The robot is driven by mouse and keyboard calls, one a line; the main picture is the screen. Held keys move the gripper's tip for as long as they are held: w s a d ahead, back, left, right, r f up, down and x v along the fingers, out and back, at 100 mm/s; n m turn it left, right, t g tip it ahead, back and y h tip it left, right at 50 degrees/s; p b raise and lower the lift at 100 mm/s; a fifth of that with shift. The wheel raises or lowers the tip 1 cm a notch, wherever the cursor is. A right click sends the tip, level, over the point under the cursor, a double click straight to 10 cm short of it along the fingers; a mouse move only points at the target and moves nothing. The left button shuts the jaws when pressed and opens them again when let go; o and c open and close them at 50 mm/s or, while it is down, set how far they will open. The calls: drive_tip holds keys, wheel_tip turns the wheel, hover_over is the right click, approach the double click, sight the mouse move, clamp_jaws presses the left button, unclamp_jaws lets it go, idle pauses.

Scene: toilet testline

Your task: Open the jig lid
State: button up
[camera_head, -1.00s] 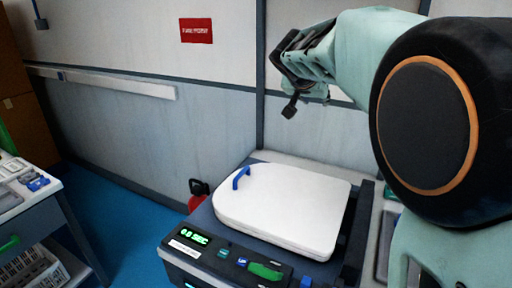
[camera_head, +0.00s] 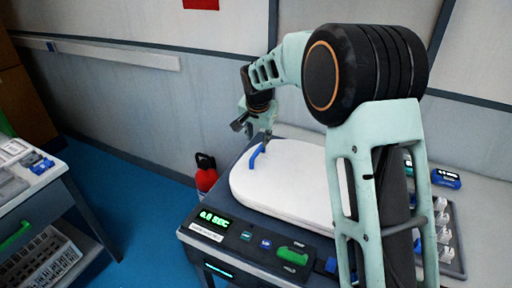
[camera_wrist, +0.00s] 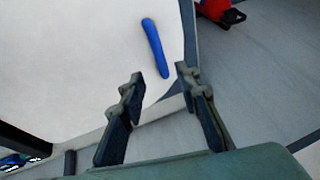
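The white jig lid (camera_head: 285,185) lies flat and closed on the dark test station. Its blue handle (camera_head: 256,157) stands at the lid's left end. My gripper (camera_head: 254,130) is above and just behind the handle, pointing down. In the wrist view the blue handle (camera_wrist: 155,47) lies beyond the fingertips, and the white lid (camera_wrist: 75,60) fills the upper left. The two fingers of my gripper (camera_wrist: 159,78) are apart with nothing between them. I see no contact with the handle. My arm hides the right part of the lid in the head view.
The control panel (camera_head: 240,243) with a green display is along the station's front. A red object (camera_head: 206,178) with a black top stands left of the station, near the wall. A tray of white parts (camera_head: 444,230) is at right. A side table (camera_head: 30,190) stands at far left.

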sight(258, 150)
drive_tip(key=x, duration=0.8)
drive_tip(key=shift+f+p, duration=0.15)
drive_tip(key=shift+p, duration=0.15)
drive_tip(key=shift+c, duration=0.4)
clamp_jaws()
